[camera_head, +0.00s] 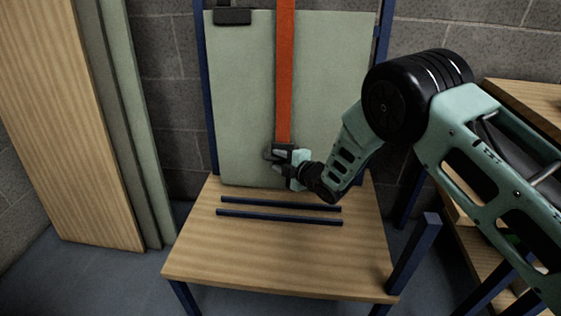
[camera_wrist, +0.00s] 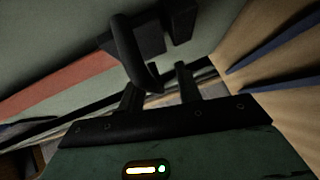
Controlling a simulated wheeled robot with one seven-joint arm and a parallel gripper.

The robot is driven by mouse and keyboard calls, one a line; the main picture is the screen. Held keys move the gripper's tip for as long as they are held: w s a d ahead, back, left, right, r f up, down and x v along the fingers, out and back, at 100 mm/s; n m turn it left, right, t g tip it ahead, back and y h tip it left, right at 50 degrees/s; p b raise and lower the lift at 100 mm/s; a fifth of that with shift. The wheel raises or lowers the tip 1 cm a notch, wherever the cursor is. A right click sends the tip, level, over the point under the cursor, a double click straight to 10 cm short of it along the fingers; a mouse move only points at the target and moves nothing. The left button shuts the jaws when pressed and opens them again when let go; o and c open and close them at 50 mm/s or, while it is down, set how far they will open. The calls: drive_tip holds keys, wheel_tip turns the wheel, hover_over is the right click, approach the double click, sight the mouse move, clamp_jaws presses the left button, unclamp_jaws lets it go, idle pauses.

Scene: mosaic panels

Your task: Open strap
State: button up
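The orange strap (camera_head: 285,75) runs straight down the front of a pale green panel (camera_head: 235,95). In the wrist view the strap (camera_wrist: 60,88) lies at the left and leads to a black buckle with a curved handle (camera_wrist: 126,52). My gripper (camera_head: 281,153) is at the strap's lower end, close to the panel, and hides part of the buckle in the head view. In the wrist view my gripper's two fingers (camera_wrist: 159,80) stand apart, with the handle's curved end between or just beyond them. I cannot tell whether they touch it.
A wooden table (camera_head: 270,255) with two dark blue bars (camera_head: 280,210) lies under the panel. A black clamp (camera_head: 232,16) sits at the panel's top left. Tall boards (camera_head: 75,130) lean on the wall at left. A wooden shelf (camera_head: 530,100) stands at right, with a blue post (camera_head: 413,255) nearby.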

drive_tip(key=shift+r, duration=0.1)
drive_tip(key=shift+s+d+r, duration=0.1)
drive_tip(key=shift+s+d, duration=0.15)
drive_tip(key=p+v, duration=0.3)
drive_tip(key=v, duration=0.8)
drive_tip(key=shift+d, duration=0.15)
